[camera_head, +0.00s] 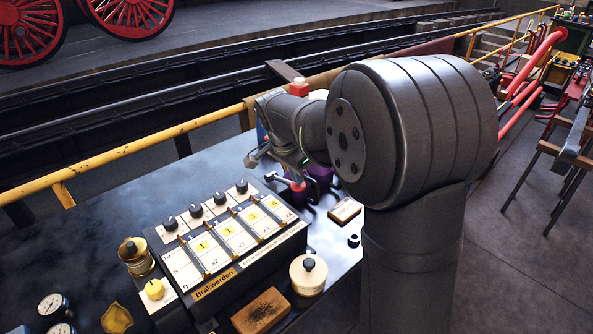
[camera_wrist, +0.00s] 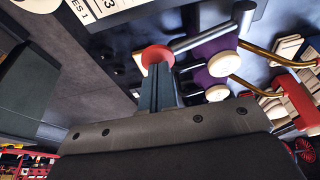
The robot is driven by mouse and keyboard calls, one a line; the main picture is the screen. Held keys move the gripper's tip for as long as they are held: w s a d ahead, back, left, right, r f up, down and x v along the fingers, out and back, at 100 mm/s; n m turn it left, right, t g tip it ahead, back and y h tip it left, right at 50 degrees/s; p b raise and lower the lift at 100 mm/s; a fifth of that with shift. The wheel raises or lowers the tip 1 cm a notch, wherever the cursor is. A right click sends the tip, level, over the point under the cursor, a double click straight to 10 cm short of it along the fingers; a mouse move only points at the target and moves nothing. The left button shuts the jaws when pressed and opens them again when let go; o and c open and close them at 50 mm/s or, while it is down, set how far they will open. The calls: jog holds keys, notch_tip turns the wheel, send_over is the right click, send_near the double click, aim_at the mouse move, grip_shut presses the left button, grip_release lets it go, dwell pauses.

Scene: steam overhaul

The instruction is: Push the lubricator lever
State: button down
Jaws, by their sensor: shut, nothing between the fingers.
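My gripper (camera_head: 296,180) is low over the bench beyond the panel box, mostly behind my arm. In the wrist view my gripper (camera_wrist: 160,85) shows as shut dark fingers with nothing between them. A red round cap (camera_wrist: 157,54) sits right at the fingertips; I cannot tell whether they touch. A grey lever-like rod (camera_wrist: 205,36) with a cylindrical end runs up and right beside the cap, perhaps the lubricator lever. A purple body (camera_wrist: 204,78) lies behind it, with cream round knobs (camera_wrist: 222,64) near it. It also shows in the head view (camera_head: 322,174), partly hidden by my arm.
The panel box (camera_head: 228,276) with dials and yellow cards stands nearer on the dark bench. A brass cup (camera_head: 136,257), a wooden brush (camera_head: 261,311) and a cream-lidded pot (camera_head: 308,275) stand around it. A yellow rail (camera_head: 130,147) runs along the far edge.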

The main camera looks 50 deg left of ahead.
jog(key=shift+d+f+y, duration=0.4)
jog(key=shift+f+y, duration=0.25)
jog(key=shift+f, duration=0.1)
jog(key=shift+d+f+y, duration=0.4)
jog(key=shift+f+y, duration=0.25)
jog(key=shift+f, duration=0.05)
jog(key=shift+d+f, duration=0.15)
jog(key=shift+f, duration=0.4)
jog(key=shift+d+f, duration=0.15)
jog(key=shift+f, duration=0.35)
jog(key=shift+d, duration=0.1)
send_near(301, 187)
jog(key=d+r, duration=0.2)
jog(key=d, duration=0.1)
jog(key=shift+r, duration=0.1)
